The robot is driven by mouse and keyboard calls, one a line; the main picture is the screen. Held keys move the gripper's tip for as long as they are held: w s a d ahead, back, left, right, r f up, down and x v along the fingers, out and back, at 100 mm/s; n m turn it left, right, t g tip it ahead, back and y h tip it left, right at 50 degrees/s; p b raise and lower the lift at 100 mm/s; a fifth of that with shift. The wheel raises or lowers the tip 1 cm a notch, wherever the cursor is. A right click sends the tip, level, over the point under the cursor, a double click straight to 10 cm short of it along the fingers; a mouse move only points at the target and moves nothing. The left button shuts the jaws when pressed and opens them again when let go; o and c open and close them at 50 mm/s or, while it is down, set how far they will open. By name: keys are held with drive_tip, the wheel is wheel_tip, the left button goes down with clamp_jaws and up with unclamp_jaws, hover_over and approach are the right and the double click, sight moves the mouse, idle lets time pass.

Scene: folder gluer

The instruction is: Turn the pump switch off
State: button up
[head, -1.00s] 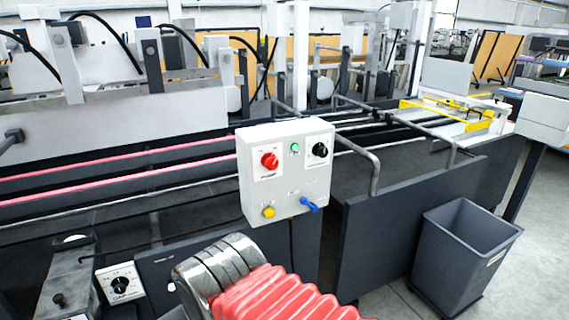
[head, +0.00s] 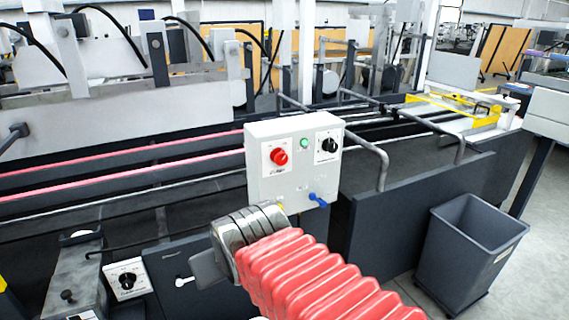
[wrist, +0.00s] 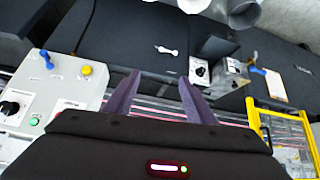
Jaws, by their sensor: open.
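A light grey control box (head: 294,160) carries a red knob (head: 279,156), a green light (head: 304,143), a black rotary switch (head: 328,145) and a blue lever (head: 318,200). Their labels are too small to read, so I cannot tell which is the pump switch. A white plate with another black rotary knob (head: 127,280) sits lower left, also in the wrist view (wrist: 200,72). A white lever (wrist: 166,50) lies on the dark panel between. My gripper (wrist: 159,76) is open and empty, its fingers pointing towards that panel, right of the box in the wrist view.
A grey bin (head: 470,250) stands at right on the floor. Bent rails (head: 382,165) rise right of the box. A yellow frame (wrist: 262,125) is at right in the wrist view.

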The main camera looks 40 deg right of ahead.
drive_tip(key=w+d+r+m+t+h, duration=0.1)
drive_tip(key=w+d+r+m+h, duration=0.2)
drive_tip(key=d, duration=0.4)
drive_tip(key=w+d+r+t+h, duration=0.1)
drive_tip(key=w+d+r+t, duration=0.15)
drive_tip(key=w+d, duration=0.35)
drive_tip(key=m+t+h, duration=0.1)
drive_tip(key=m+h, duration=0.1)
drive_tip(key=h, duration=0.1)
approach(282, 159)
wheel_tip(282, 159, up, 4)
drive_tip(key=s, duration=0.2)
drive_tip(key=s+d+f+n+t, duration=0.2)
drive_tip(key=s+d+t, duration=0.1)
drive_tip(key=d, duration=0.2)
drive_tip(key=s+a+f+n+t+y, duration=0.1)
drive_tip(key=s+a+f+t+y, duration=0.1)
drive_tip(key=f, duration=0.3)
drive_tip(key=shift+s+a+n+y, duration=0.2)
drive_tip(key=shift+a+n+y, duration=0.1)
drive_tip(key=shift+a+y, duration=0.55)
drive_tip(key=shift+t, duration=0.25)
drive_tip(key=x, duration=1.3)
drive_tip(key=shift+w+d, duration=0.15)
drive_tip(key=shift+w, duration=0.25)
